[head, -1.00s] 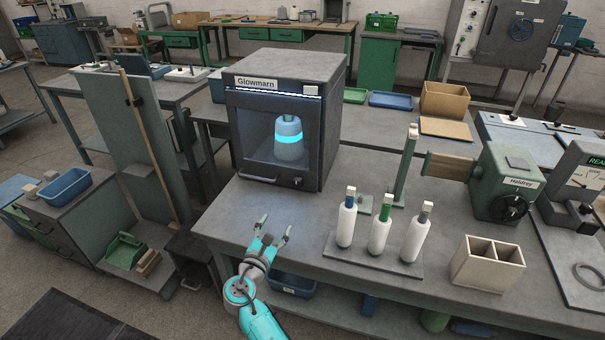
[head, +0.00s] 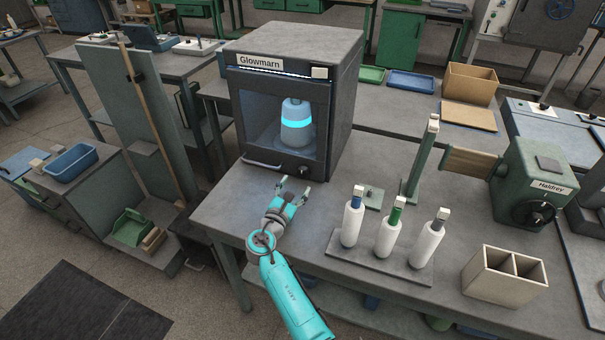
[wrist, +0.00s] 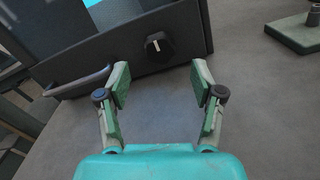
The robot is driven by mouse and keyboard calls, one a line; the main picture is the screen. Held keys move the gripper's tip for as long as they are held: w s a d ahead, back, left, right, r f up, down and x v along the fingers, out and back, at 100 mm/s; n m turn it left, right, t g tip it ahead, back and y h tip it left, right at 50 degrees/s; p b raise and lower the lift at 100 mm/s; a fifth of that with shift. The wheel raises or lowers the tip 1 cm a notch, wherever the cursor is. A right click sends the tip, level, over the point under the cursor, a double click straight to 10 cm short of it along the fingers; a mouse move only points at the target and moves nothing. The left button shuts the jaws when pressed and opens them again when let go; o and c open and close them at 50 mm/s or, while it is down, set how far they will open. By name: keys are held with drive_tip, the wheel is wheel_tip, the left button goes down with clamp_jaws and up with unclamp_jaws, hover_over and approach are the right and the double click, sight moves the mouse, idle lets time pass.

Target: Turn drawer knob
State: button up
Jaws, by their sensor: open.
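The dark box labelled Glowmarn (head: 290,95) stands on the grey bench, a blue-banded cone lit behind its window. Its small dark knob (head: 303,170) is low on the front, right of the bar handle (head: 262,165). In the wrist view the knob (wrist: 159,46) is a black round dial with a white mark, ahead of and between my fingertips. My gripper (head: 294,188) is open and empty, just in front of the box's lower front. In the wrist view its two green-padded fingers (wrist: 160,80) are spread wide, apart from the knob.
A divided bin (head: 505,272) sits at the front right. Bare bench lies around my gripper.

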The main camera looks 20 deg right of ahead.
sight(302, 174)
drive_tip(key=x, duration=0.6)
drive_tip(key=shift+w+d, duration=0.15)
drive_tip(key=shift+w, duration=0.05)
drive_tip(key=c, duration=1.2)
